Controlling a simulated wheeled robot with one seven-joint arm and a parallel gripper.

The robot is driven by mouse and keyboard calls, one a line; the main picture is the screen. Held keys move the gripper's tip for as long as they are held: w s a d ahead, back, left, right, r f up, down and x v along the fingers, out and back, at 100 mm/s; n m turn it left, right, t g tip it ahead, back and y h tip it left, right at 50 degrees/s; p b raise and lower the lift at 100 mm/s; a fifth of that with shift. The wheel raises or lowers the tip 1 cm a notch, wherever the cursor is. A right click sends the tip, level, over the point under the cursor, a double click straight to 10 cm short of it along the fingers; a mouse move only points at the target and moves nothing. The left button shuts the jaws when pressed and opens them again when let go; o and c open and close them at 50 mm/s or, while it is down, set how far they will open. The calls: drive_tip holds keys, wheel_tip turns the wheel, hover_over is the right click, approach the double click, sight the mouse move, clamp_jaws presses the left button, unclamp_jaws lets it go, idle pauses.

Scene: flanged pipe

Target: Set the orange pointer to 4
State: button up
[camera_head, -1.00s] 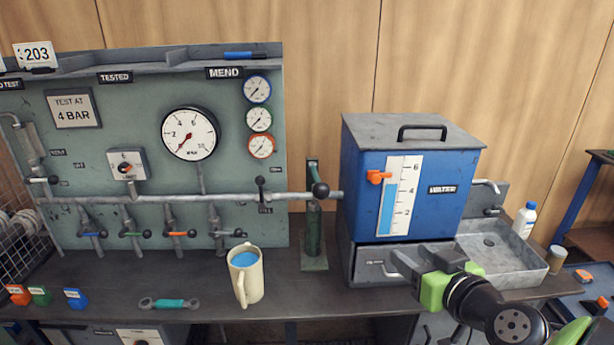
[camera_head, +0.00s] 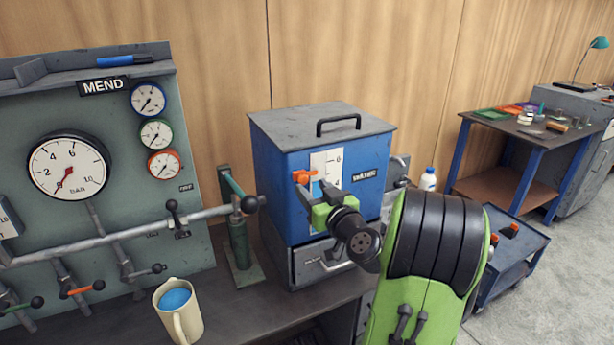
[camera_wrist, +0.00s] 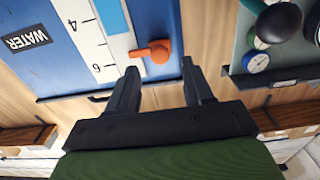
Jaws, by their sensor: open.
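The orange pointer (camera_head: 304,176) sits on the white scale (camera_head: 327,160) on the front of the blue water tank (camera_head: 285,207). In the wrist view the pointer (camera_wrist: 152,51) stands between the marks 4 and 6, nearer 6, beside the blue level strip. My gripper (camera_wrist: 157,74) is open, with one finger on each side of the pointer's line. The pointer appears just beyond the fingertips, and I cannot tell whether they touch it.
A mug of blue liquid (camera_head: 180,312) stands on the bench at the left. A green post (camera_head: 238,225) and a pipe with a black-knobbed lever stand left of the tank. A drawer (camera_head: 318,262) is below the tank. A white bottle (camera_head: 428,180) is at the right.

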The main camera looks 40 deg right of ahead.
sight(305, 181)
drive_tip(key=x, duration=0.3)
drive_tip(key=shift+w+d+p, duration=0.1)
drive_tip(key=shift+w+p, duration=0.2)
drive_tip(key=shift+p, duration=0.05)
drive_tip(key=shift+c, duration=0.2)
clamp_jaws()
